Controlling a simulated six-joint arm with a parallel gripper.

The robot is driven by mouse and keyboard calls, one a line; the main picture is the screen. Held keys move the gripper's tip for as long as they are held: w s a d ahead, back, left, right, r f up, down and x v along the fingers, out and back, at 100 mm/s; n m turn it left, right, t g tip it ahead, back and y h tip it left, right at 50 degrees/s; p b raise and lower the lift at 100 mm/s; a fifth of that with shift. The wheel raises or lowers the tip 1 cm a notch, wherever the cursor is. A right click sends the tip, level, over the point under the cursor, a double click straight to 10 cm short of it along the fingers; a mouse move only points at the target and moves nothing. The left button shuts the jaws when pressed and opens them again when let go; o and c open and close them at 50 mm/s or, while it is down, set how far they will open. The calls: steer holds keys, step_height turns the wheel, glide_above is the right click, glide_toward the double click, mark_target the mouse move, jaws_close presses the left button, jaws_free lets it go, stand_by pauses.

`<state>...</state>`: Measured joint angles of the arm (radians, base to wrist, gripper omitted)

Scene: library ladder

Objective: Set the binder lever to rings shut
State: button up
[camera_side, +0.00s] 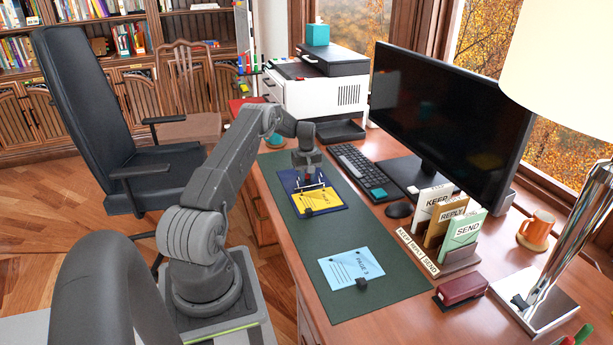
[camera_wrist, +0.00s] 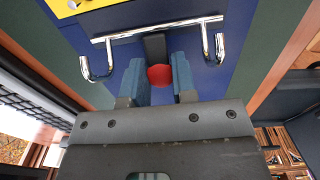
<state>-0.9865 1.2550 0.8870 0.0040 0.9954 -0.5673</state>
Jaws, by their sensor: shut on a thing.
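The blue binder (camera_side: 333,207) lies open on the green desk mat, with a yellow page (camera_side: 317,200) on it. In the wrist view the binder (camera_wrist: 120,52) shows a chrome ring bar with a curved ring (camera_wrist: 219,47) at its right end and another (camera_wrist: 88,68) at its left. A black lever (camera_wrist: 155,45) with a red tip (camera_wrist: 160,77) stands at the bar's middle. My gripper (camera_wrist: 161,80) is shut on the lever, its blue pads on either side of the red tip. In the side view my gripper (camera_side: 307,172) is over the binder's far part.
A light blue page (camera_side: 351,270) with a small black clip lies on the near part of the green mat (camera_side: 300,247). To the right are a keyboard (camera_side: 357,168), a mouse (camera_side: 399,210), a letter sorter (camera_side: 458,262) and a dark red stapler (camera_side: 461,290). A printer stands behind.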

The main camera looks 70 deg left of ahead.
mark_target(307, 177)
steer(key=shift+r, duration=0.1)
steer(key=y, duration=0.2)
steer(key=d+r+y, duration=0.1)
steer(key=y, duration=0.1)
steer(key=shift+d, duration=0.2)
steer(key=y, duration=0.1)
steer(key=d+y, duration=0.1)
steer(key=y, duration=0.1)
steer(key=shift+w+r, duration=0.1)
steer(key=shift+r, duration=0.1)
steer(key=shift+d+y, duration=0.2)
steer(key=shift+y, duration=0.6)
steer(key=o, duration=0.6)
steer(key=shift+o, duration=0.2)
steer(key=shift+d+r, duration=0.1)
